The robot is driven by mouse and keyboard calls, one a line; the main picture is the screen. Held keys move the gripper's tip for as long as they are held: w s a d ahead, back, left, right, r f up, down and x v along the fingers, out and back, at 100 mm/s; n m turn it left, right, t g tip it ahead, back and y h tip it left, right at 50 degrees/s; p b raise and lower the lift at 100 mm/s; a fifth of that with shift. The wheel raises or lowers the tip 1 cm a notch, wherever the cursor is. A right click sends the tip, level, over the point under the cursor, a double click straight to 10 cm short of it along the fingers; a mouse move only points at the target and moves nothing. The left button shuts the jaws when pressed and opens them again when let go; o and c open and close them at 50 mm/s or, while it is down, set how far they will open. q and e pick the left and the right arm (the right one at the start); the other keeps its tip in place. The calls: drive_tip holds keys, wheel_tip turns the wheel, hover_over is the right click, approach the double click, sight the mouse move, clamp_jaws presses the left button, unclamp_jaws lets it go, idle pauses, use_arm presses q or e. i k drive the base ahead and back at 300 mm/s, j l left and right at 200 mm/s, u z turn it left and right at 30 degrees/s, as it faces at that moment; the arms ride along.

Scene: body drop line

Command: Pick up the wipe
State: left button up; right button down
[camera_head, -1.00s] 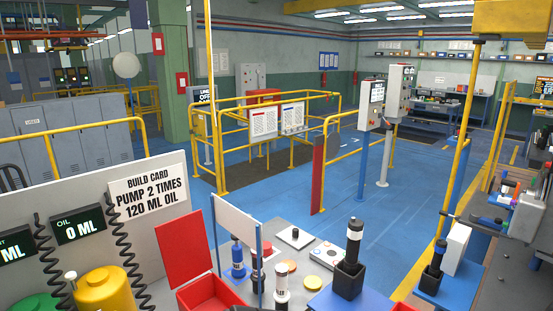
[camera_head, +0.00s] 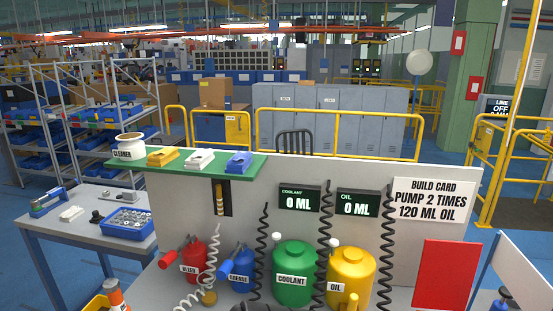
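Three small folded cloth-like items lie in a row on a green shelf (camera_head: 222,173) on top of the grey panel. They are a yellow one (camera_head: 163,157), a white one (camera_head: 199,159) and a blue one (camera_head: 239,162). Nothing visible marks one of them as the wipe. A white jar labelled CLEANER (camera_head: 129,145) stands at the shelf's left end. Neither of my grippers is in view.
Below the panel stand red BLEED (camera_head: 194,260), blue GREASE (camera_head: 242,270), green COOLANT (camera_head: 293,275) and yellow OIL (camera_head: 351,279) containers, with coiled hoses hanging nearby. A side table (camera_head: 62,231) holding a blue tray (camera_head: 127,224) is at left. A red panel (camera_head: 446,274) stands at right.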

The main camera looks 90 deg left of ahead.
sight(238, 164)
drive_tip(key=u, duration=3)
